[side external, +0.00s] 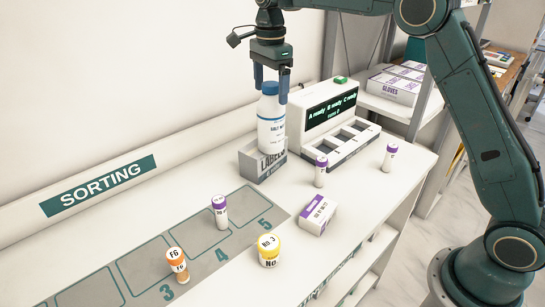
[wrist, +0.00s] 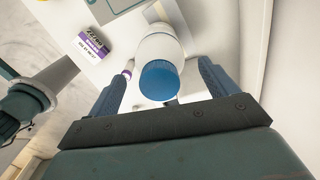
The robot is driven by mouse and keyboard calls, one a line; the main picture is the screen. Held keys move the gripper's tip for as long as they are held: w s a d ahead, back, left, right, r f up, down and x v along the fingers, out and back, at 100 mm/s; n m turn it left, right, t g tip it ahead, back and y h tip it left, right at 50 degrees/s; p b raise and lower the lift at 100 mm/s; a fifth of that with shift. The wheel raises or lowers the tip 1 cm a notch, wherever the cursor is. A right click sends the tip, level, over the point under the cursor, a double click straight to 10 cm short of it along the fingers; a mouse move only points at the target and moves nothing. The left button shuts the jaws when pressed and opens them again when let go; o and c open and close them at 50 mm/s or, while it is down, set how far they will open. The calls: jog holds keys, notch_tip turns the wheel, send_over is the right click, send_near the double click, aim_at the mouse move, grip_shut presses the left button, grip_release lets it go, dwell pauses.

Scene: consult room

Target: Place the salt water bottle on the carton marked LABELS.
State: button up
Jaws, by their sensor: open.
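The salt water bottle (side external: 271,125) is white with a blue cap and a blue-lettered label. It stands upright at the grey carton marked LABELS (side external: 250,164), its lower end at the carton's top; whether it rests on top or sits inside is hard to tell. My gripper (side external: 271,92) is open above the carton, pointing down, with its fingers on either side of the bottle's cap. In the wrist view the blue cap (wrist: 159,82) lies between the spread fingers of my gripper (wrist: 163,70), with a visible gap on each side.
A white device with a display (side external: 331,112) and slots stands right behind the carton. The numbered mat (side external: 245,205) is mostly clear.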

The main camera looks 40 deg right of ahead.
notch_tip(320, 180, up, 9)
jog(key=shift+f, duration=0.2)
jog(key=shift+r, duration=0.35)
dwell(0.7)
